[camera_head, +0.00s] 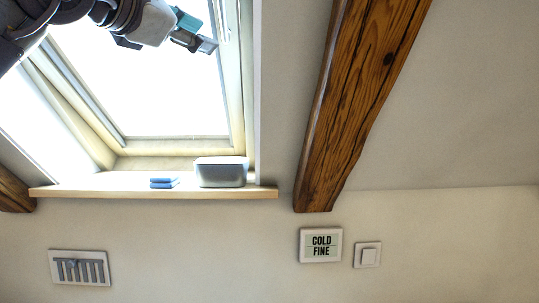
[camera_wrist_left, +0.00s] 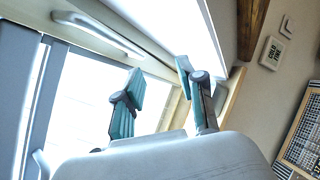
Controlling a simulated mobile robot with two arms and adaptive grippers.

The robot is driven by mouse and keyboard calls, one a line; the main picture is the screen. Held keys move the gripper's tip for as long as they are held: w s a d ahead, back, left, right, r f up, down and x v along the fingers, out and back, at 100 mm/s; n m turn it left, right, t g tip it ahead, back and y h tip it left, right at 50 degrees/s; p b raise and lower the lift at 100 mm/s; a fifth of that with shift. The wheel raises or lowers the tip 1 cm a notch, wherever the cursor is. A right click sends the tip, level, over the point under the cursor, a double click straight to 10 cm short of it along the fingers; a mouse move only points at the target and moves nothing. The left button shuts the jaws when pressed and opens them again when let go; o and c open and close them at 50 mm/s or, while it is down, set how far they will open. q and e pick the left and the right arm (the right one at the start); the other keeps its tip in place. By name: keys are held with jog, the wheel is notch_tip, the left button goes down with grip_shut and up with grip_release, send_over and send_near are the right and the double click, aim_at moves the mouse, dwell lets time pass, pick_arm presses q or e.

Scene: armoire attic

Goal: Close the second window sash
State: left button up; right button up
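A pale wooden roof window sash (camera_head: 238,95) shows in the head view, with bright glass inside its frame. Its top is cut off, and I cannot tell from the glare how far it stands open. My left gripper (camera_head: 197,32) is in front of the upper glass, near the sash's right side. In the left wrist view the two teal-padded fingers (camera_wrist_left: 160,84) are apart with nothing between them. A pale bar-shaped handle (camera_wrist_left: 98,34) on a window frame member shows at upper left there, apart from the fingers. My right gripper is not in view.
A wooden sill (camera_head: 110,191) below the window holds a grey box (camera_head: 221,172) and blue folded items (camera_head: 164,183). A thick wooden beam (camera_head: 355,90) slopes down at right. A "COLD FINE" sign (camera_head: 320,245), a switch (camera_head: 367,255) and a vent (camera_head: 80,268) are on the wall.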

pick_arm(q)
jog(key=b+v, duration=0.2)
jog(key=v, duration=0.5)
jog(key=d+f+m+g+h, duration=0.1)
jog(key=d+f+g+h, duration=0.9)
jog(key=d+f+h, duration=0.3)
jog(key=shift+s+d+f+g, duration=0.2)
jog(key=shift+d+f+g, duration=0.2)
jog(key=shift+d+f, duration=0.55)
jog(key=shift+a+f, duration=0.2)
